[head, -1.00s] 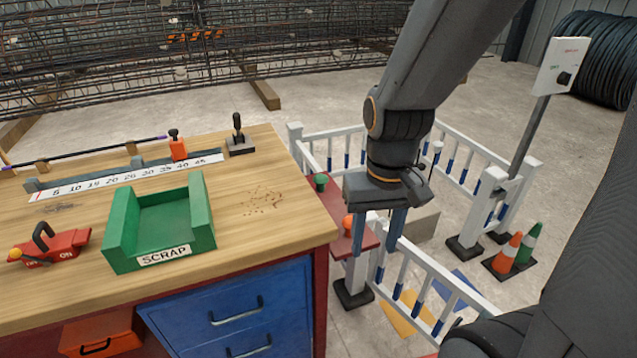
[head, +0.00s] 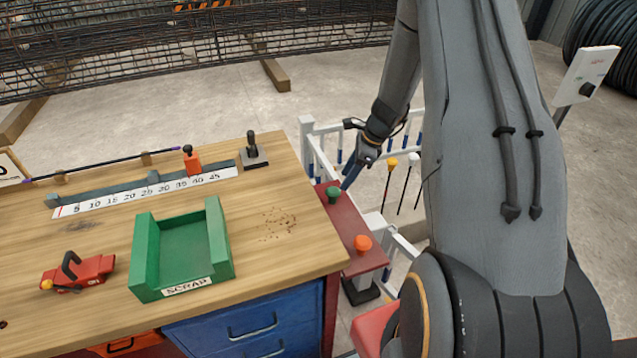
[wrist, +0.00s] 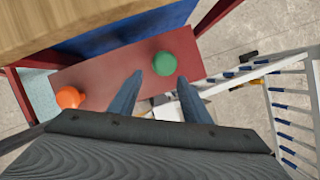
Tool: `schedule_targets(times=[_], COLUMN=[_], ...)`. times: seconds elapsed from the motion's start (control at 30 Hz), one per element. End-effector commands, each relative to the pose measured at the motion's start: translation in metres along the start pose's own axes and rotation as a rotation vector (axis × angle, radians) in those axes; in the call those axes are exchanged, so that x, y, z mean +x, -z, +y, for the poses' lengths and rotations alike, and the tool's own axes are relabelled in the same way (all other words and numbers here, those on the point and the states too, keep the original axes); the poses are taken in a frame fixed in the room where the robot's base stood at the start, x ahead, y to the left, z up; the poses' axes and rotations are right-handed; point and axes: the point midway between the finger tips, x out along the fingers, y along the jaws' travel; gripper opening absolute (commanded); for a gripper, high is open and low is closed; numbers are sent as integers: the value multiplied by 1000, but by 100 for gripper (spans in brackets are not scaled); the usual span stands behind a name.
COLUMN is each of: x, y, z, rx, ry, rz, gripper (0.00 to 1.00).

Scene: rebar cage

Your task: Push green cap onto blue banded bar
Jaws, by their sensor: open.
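The green cap (head: 333,192) sits on the far end of a narrow red shelf (head: 345,222) beside the workbench; it also shows in the wrist view (wrist: 165,63). My gripper (head: 347,184) is open beside the cap, fingers pointing down toward the shelf. In the wrist view the fingertips (wrist: 160,76) lie just short of the cap, with nothing between them. Whether they touch it I cannot tell. White railing bars with blue bands (wrist: 280,106) stand right of the shelf in the wrist view. I cannot tell which one is the task's blue banded bar.
An orange cap (head: 363,243) sits at the shelf's near end. Thin upright rods with yellow (head: 392,162) and white (head: 413,158) tops stand behind, partly hidden by my arm. The bench holds a green scrap tray (head: 142,262), a red tool (head: 78,272) and a ruler stop (head: 191,161).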

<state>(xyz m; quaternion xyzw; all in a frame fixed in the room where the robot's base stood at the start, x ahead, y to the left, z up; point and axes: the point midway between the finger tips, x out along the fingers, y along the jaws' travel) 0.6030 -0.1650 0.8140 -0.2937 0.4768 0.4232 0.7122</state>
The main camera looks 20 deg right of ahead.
Motion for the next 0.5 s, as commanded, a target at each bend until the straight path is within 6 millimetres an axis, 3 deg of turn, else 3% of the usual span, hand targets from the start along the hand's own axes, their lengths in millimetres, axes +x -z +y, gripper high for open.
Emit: schedule_targets(times=[0.5], x=[40], y=[-8], z=[-4], rx=[40], ry=[-1], rz=[-10], gripper=[44])
